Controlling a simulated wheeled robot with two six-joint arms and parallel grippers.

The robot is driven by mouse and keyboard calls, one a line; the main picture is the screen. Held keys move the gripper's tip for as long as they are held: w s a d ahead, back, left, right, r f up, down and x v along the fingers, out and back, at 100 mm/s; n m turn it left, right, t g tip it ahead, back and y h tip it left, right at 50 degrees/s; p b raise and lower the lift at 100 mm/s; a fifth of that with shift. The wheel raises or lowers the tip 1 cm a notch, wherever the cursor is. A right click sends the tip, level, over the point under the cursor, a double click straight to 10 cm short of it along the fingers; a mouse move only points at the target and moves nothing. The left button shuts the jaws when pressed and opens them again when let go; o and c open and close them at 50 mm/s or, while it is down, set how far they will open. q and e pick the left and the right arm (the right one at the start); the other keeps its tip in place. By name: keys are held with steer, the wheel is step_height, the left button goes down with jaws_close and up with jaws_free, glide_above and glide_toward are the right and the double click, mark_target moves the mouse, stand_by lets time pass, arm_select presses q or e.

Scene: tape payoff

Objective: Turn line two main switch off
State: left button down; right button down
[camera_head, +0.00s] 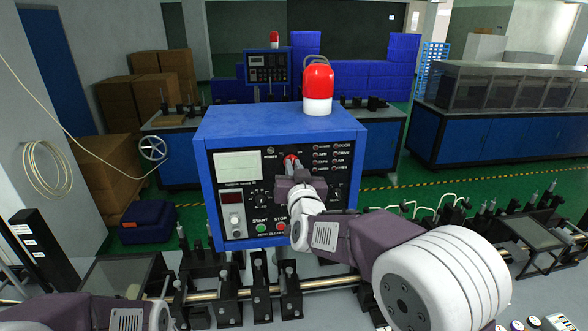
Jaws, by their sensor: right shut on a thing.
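A blue control box (285,125) with a dark front panel stands in front of me. A red main switch (291,160) sits at the upper middle of the panel. My right gripper (292,168) is at the panel, shut on the red main switch. The gripper and my wrist hide much of the switch, so its turn position cannot be read. A green START button (261,228) and a red STOP button (281,227) are below. Part of my left arm shows at the bottom left; its gripper is out of view.
A red beacon (318,90) stands on the box. A second blue control box (267,68) is farther back. A rail with black brackets (262,292) runs in front of the panel. Cardboard boxes (110,165) stand at left, a blue bench (470,140) at back right.

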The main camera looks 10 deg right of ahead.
steer(key=n, duration=0.3)
steer(key=n+p, duration=0.1)
steer(key=n, duration=0.6)
steer(key=shift+a+f+p, duration=0.1)
steer(key=shift+a+p, duration=0.15)
steer(key=shift+p, duration=0.15)
steer(key=shift+n, duration=0.4)
steer(key=c, duration=1.5)
jaws_free()
steer(key=s+b, duration=0.3)
steer(key=s, duration=0.6)
